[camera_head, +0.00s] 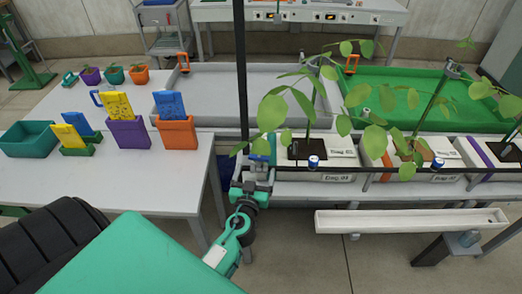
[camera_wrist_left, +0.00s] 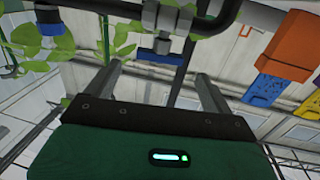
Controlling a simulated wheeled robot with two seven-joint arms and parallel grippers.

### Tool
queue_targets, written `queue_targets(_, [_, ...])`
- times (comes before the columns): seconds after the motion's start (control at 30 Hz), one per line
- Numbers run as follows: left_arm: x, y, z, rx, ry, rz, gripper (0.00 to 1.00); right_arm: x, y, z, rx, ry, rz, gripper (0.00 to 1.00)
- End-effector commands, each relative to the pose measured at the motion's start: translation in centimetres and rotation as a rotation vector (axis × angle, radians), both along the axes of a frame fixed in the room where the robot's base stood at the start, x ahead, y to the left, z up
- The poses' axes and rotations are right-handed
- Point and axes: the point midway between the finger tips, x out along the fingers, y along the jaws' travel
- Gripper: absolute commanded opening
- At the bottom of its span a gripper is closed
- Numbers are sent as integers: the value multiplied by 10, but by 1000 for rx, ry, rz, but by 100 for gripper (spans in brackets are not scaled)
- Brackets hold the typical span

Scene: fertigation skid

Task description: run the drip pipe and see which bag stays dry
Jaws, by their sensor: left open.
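My left gripper (camera_head: 256,178) is at the near left end of the bag row, beside a black upright pole. In the left wrist view my left gripper (camera_wrist_left: 160,78) has its two grey fingers spread, with nothing between the pads. A grey valve (camera_wrist_left: 166,18) with a blue handle (camera_wrist_left: 162,57) sits on a black pipe just beyond the fingertips. White grow bags stand in a row: a left bag (camera_head: 338,176), a middle bag (camera_head: 425,178) and a right bag (camera_head: 506,172). Plants grow from them, and leaves hide parts. Whether any bag is wet cannot be told. My right gripper is not in view.
A white trough (camera_head: 405,226) runs below the bags. A green tray (camera_head: 480,116) and a grey tray (camera_head: 215,88) lie behind. The left table (camera_head: 120,185) holds several coloured pots and a teal bin (camera_head: 28,141). The black pole (camera_head: 240,70) stands close to my gripper.

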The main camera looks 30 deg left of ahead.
Motion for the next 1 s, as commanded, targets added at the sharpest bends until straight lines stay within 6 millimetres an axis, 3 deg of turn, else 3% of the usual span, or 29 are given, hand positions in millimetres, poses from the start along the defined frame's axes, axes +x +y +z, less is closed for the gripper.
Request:
queue_targets(0.2, [40,17,4,2,0,0,85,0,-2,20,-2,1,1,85])
queue_targets(0.5, [75,31,1,1,0,0,85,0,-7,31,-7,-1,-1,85])
queue_targets(0.9, [81,34,-1,0,1,0,85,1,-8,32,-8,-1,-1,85])
queue_targets(1.0, [81,34,-1,1,1,0,68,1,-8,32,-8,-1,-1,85])
